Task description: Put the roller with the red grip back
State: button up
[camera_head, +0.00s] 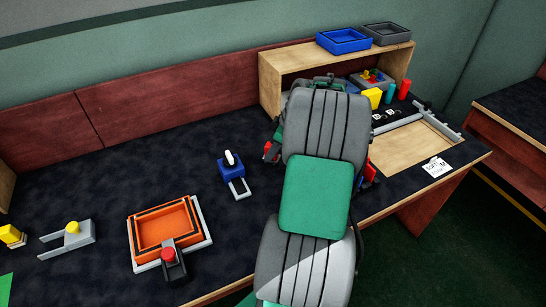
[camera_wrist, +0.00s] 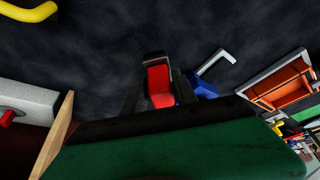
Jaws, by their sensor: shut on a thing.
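In the wrist view my gripper (camera_wrist: 155,98) is shut on a red grip (camera_wrist: 159,84) with a dark and grey frame at its far end. I take it for the roller's grip, but the roller part cannot be made out. In the head view my forearm hides the gripper's tips and most of what it holds. A blue holder (camera_head: 231,171) with a white knob and a grey bracket stands on the dark desk left of my arm. A blue piece (camera_wrist: 203,91) with a grey bracket shows just right of the red grip in the wrist view.
An orange tray (camera_head: 141,222) sits at front left, with a red-knobbed black block (camera_head: 173,268) before it. Yellow-topped items (camera_head: 73,229) stand farther left. A wooden shelf (camera_head: 270,85) bears blue (camera_head: 344,48) and grey (camera_head: 388,42) trays.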

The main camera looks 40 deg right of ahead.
jog(key=shift+f, duration=1.55)
jog(key=shift+f, duration=0.25)
jog(key=o, duration=1.2)
jog(key=shift+r, duration=0.1)
